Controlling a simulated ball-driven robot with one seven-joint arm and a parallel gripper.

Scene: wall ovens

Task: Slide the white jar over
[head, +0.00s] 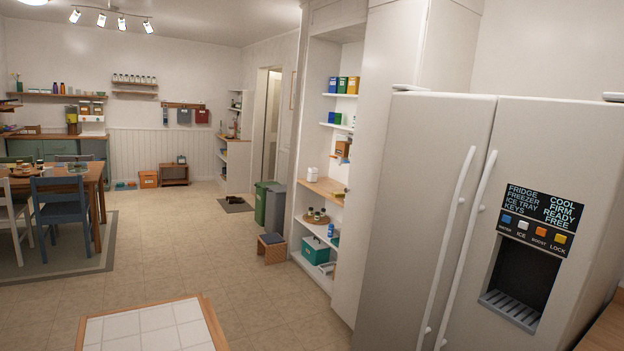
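A small white jar (313,173) stands upright on the wooden counter (325,187) of the open pantry cabinet, right of the picture's middle. It is near the left end of that counter, below the shelves with coloured boxes. It is small at this distance, so its details are hard to tell. My gripper is not in view, and nothing of it shows near the jar.
A large fridge (410,210) fills the right side. A tile-topped surface with a wooden edge (207,322) is at the bottom. A low stool (272,248) and green bin (262,203) stand by the pantry. The dining table (85,180) is left. Open floor (190,255) lies between.

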